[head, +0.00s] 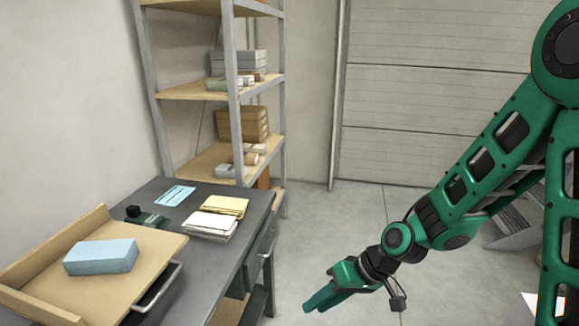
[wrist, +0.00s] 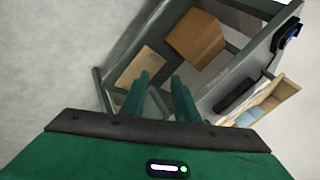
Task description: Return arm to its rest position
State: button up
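My green gripper (head: 322,298) hangs in the air over the floor, right of the dark desk (head: 200,262) and apart from it, with its fingers pointing left and down. In the wrist view its two green fingers (wrist: 160,88) stand apart with a gap between them. Nothing is held in the gap. My green arm reaches down to the gripper from the upper right of the head view.
On the desk are a wooden tray (head: 28,272) with a blue block (head: 101,256), a dark green stamp (head: 143,217), a blue card (head: 174,195) and paper stacks (head: 211,223). A shelf rack (head: 233,95) stands behind. The floor (head: 350,215) between desk and arm is clear.

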jog(key=s+d+r+m+h, duration=0.2)
jog(key=d+r+h, duration=0.1)
jog(key=d, duration=0.7)
jog(key=s+d+r+m+h, duration=0.1)
jog(key=d+r+m+h, duration=0.15)
jog(key=d, duration=0.85)
jog(key=s+d+r+m+h, duration=0.1)
jog(key=s+d+r+m, duration=0.2)
jog(key=s+d, duration=0.3)
jog(key=s+d+r+m+g, duration=0.1)
jog(key=s+d+r+m, duration=0.2)
jog(key=s, duration=0.7)
jog(key=d+r, duration=0.2)
jog(key=d, duration=0.1)
jog(key=shift+d+r+h, duration=0.25)
jog(key=shift+h, duration=0.1)
